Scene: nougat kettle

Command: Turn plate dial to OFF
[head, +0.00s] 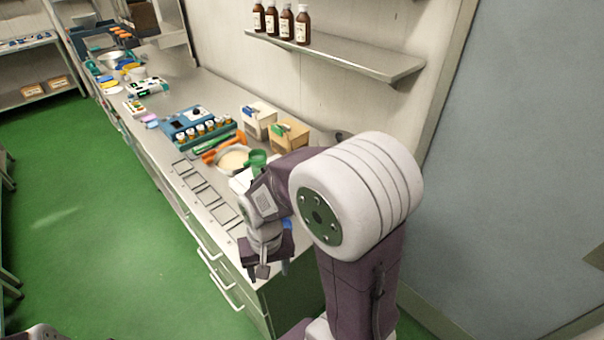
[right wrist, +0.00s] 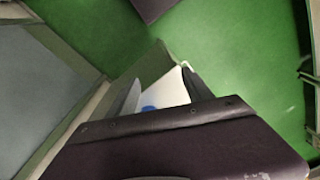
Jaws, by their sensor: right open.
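A blue device (head: 185,121) with a pale panel and a small dark round knob (head: 197,112) stands mid-counter; I cannot be sure that this knob is the plate dial. Its setting is too small to read. My right gripper (head: 266,270) points down at the counter's near end, well apart from the device. It is open, with its two fingers spread in the right wrist view (right wrist: 158,92), and I see nothing held.
A pot of pale contents (head: 233,158) with a green scoop (head: 256,158) and two open boxes (head: 258,121) (head: 290,136) stand between device and arm. A wall shelf (head: 340,56) holds brown bottles. Green floor (head: 120,240) lies clear at left.

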